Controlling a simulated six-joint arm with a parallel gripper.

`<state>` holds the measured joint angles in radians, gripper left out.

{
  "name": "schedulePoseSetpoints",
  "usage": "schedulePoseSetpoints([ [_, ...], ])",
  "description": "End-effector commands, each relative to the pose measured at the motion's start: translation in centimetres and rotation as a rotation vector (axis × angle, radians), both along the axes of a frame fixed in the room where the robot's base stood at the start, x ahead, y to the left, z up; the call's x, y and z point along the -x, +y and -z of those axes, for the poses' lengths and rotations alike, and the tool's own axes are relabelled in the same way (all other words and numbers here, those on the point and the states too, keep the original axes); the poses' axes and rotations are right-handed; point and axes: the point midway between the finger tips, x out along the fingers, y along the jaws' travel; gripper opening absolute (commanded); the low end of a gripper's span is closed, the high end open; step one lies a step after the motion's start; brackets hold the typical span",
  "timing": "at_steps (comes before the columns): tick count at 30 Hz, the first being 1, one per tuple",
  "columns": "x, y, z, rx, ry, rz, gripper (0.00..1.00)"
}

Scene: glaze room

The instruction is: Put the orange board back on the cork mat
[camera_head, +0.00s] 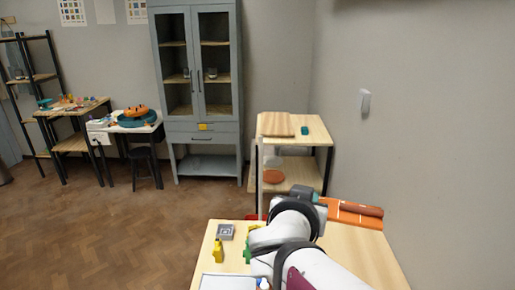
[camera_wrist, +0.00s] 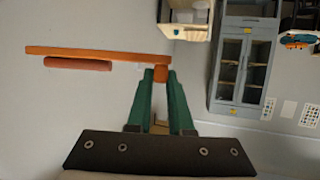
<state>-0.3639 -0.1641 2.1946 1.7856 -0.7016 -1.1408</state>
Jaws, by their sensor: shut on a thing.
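An orange board (camera_head: 338,205) is held out level above the back of the near table, beyond my forearm. A reddish-brown roll (camera_head: 368,211) lies along its top. In the wrist view, which is upside down, the board (camera_wrist: 110,54) is a thin edge-on strip, and the roll (camera_wrist: 78,64) shows against it. My gripper's green fingers (camera_wrist: 160,76) are shut on an orange part at the board's end. In the head view my arm covers much of the grip. I cannot make out a cork mat for certain; part of the table is hidden behind my arm.
The near table (camera_head: 370,252) holds a grey square item (camera_head: 225,232), a yellow bottle (camera_head: 218,251) and a white tray (camera_head: 212,282). Behind it a shelf unit carries a wooden slab (camera_head: 276,123) and, lower, a terracotta disc (camera_head: 273,176). A wall stands close on the right.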

Motion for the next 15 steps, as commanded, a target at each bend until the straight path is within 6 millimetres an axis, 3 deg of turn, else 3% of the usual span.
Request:
schedulePoseSetpoints([
  [7,-5.8,9.8,9.7,0.011,0.011,-0.073,0.00],
  [12,-7.0,17.9,18.0,0.010,0.007,-0.179,0.00],
  [15,-6.6,21.4,21.8,0.007,0.004,-0.238,0.00],
])
